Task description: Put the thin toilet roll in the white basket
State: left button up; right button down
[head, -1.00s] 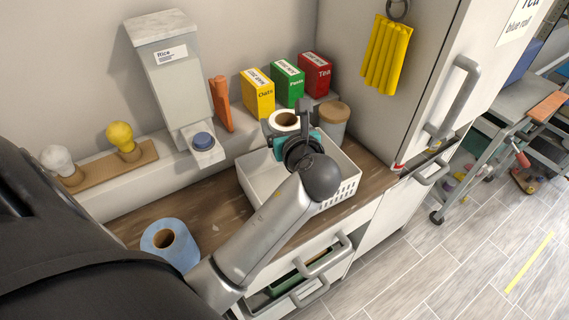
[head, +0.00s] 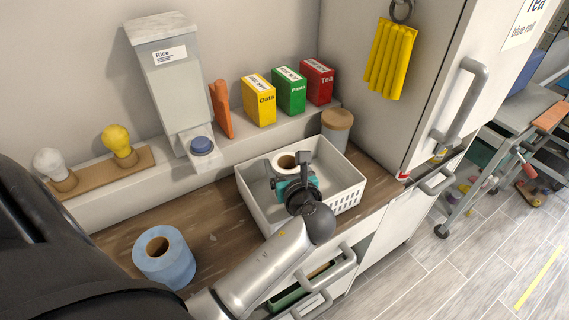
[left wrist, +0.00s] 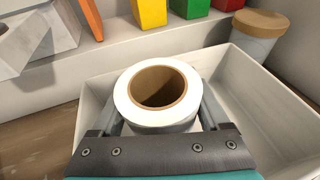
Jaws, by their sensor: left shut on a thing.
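The thin white toilet roll (head: 287,161) has a brown core and is upright. My left gripper (head: 287,172) is shut on it, with a finger on each side of the roll in the left wrist view (left wrist: 160,108). The white basket (head: 349,190) stands on the wooden counter. The roll is within the basket's outline, towards its back left; the gripper hides its lower part, so I cannot tell whether it touches the basket floor. The basket's walls also show in the left wrist view (left wrist: 262,88). My right gripper is not in view.
A thick blue roll (head: 165,262) stands on the counter at the front left. A lidded jar (head: 337,128) is close behind the basket. Oats (head: 259,100), pasta (head: 289,91) and tea (head: 317,82) boxes stand on the back ledge beside the rice dispenser (head: 170,85).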

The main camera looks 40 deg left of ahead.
pick_arm(q)
jog(key=shift+f, duration=0.1)
jog(key=shift+f, duration=0.5)
jog(key=o, duration=0.9)
jog(key=shift+s, duration=0.1)
jog(key=o, duration=0.3)
jog(key=shift+f, duration=0.15)
jog(key=shift+r, duration=0.45)
jog(key=p+v, duration=0.1)
jog(key=v, duration=1.1)
jog(key=shift+r+p, duration=0.4)
